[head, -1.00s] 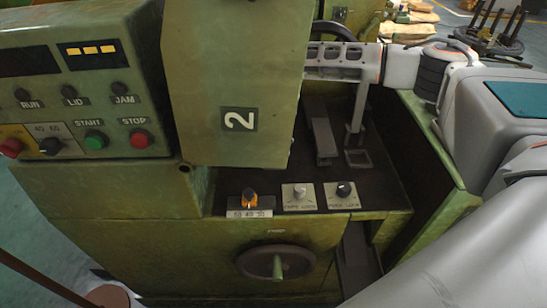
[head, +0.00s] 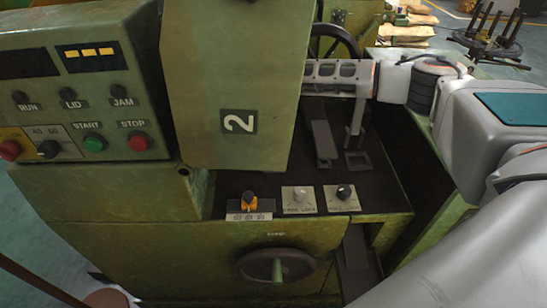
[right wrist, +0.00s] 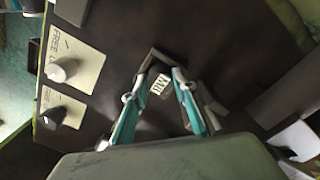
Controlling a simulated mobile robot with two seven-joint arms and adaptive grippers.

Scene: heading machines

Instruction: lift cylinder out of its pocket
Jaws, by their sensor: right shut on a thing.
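My right arm reaches in from the right in the head view. Its gripper end (head: 335,76) lies across the back of the dark deck, beside the big green cover marked 2. In the right wrist view my right gripper (right wrist: 162,76) has its teal fingers drawn together around a small dark piece with a white label, which appears to be the cylinder (right wrist: 160,84). The fingers hide much of it. In the head view a pale upright bar (head: 356,115) stands under the arm, above a square dark frame (head: 358,161); I cannot tell whether its foot is inside the frame. My left gripper is not in view.
The green cover (head: 235,80) stands close left of my gripper. A sloped dark plate (head: 323,143) is beside the bar. A silver knob (head: 300,194) and a black knob (head: 344,192) sit at the deck's front. The control panel (head: 80,90) is at left.

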